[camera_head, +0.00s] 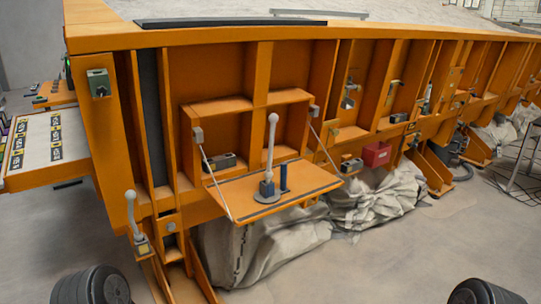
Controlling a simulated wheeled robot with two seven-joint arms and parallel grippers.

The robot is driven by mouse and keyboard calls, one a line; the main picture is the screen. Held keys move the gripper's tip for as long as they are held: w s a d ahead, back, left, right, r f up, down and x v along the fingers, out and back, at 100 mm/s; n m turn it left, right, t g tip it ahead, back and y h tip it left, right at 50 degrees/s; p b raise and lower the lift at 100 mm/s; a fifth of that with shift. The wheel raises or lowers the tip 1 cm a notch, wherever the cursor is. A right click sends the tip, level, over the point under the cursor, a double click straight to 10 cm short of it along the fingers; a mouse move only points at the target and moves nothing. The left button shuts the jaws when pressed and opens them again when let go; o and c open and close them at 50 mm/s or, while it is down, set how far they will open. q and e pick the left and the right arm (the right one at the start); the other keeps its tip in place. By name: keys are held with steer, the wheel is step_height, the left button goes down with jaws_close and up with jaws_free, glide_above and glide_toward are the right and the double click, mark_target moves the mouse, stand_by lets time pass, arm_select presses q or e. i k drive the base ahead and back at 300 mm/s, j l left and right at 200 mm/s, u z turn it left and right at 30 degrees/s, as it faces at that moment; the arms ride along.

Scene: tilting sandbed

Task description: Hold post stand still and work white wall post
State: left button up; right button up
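A fold-down orange shelf (225,198) hangs on two thin stays from the side of the orange sandbed frame. On it stands a post stand: a round grey base (267,197) with a blue block and an upright pale post (270,145) with a rounded top. A short dark blue post (283,178) stands beside it. A white wall post (131,212) with a rounded top stands on a small bracket (143,245) at the frame's lower left corner, leaning slightly. Neither of my grippers is in view, and nothing touches either post.
A side table (40,139) with dark labelled strips is at the left. A red box (376,154) is fixed to the frame right of the shelf. Pale draped sheeting (262,245) bulges below the frame. Dark rounded parts show at both lower corners. The floor (400,260) in front is clear.

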mark_target(273, 118)
steer(key=i+l+u, duration=0.1)
steer(key=u, duration=1)
steer(key=i+l+u, duration=0.1)
steer(key=l+u, duration=0.3)
steer(key=l, duration=0.2)
steer(key=l+u, duration=0.4)
steer(key=l, duration=0.2)
steer(key=l+u, duration=0.4)
steer(key=l, duration=0.2)
steer(key=k+l, duration=0.1)
steer(key=l, duration=0.8)
steer(key=k+l, duration=0.15)
steer(key=l, duration=0.3)
